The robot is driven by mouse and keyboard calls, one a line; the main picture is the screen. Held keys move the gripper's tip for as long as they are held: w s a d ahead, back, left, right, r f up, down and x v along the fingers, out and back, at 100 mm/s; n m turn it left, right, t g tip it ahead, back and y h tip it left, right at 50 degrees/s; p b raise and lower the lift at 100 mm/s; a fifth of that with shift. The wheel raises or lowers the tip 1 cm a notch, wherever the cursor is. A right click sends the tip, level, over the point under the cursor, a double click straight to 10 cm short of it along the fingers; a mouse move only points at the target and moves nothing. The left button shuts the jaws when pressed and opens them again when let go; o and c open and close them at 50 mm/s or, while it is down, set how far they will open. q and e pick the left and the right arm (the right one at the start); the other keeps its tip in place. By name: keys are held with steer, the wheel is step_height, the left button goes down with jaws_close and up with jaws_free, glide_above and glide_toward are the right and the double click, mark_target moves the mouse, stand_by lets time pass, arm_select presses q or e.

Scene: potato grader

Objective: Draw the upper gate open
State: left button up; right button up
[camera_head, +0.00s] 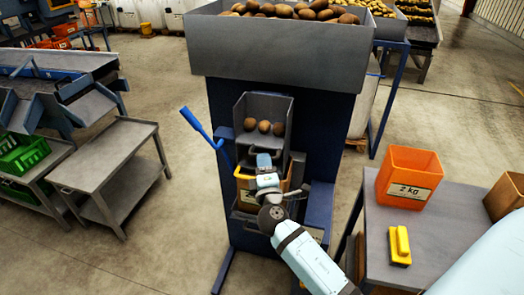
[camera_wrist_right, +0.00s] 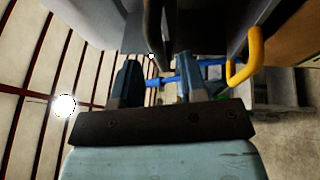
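The grader stands in the middle of the head view, with a grey hopper (camera_head: 280,50) full of potatoes on top. Below it is an open grey chamber (camera_head: 241,112) with three potatoes in it. A blue lever (camera_head: 198,124) sticks out up and left of the chamber. My right gripper (camera_head: 264,160) is in front of the machine, just below the chamber. In the right wrist view its fingers (camera_wrist_right: 160,75) are apart, with a dark upright part (camera_wrist_right: 154,28) beyond the gap. A yellow bent handle (camera_wrist_right: 246,58) is right of the fingers. I cannot tell which part is the upper gate. My left gripper is not in view.
The right-hand table (camera_head: 440,250) holds an orange 2 kg bin (camera_head: 408,178) and a yellow object (camera_head: 400,246). A grey bench (camera_head: 105,150) stands left, with free floor between it and the grader.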

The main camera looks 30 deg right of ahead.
steer(key=x, duration=0.3)
steer(key=shift+w+d+p, duration=0.15)
steer(key=shift+w+p, duration=0.15)
jaws_close()
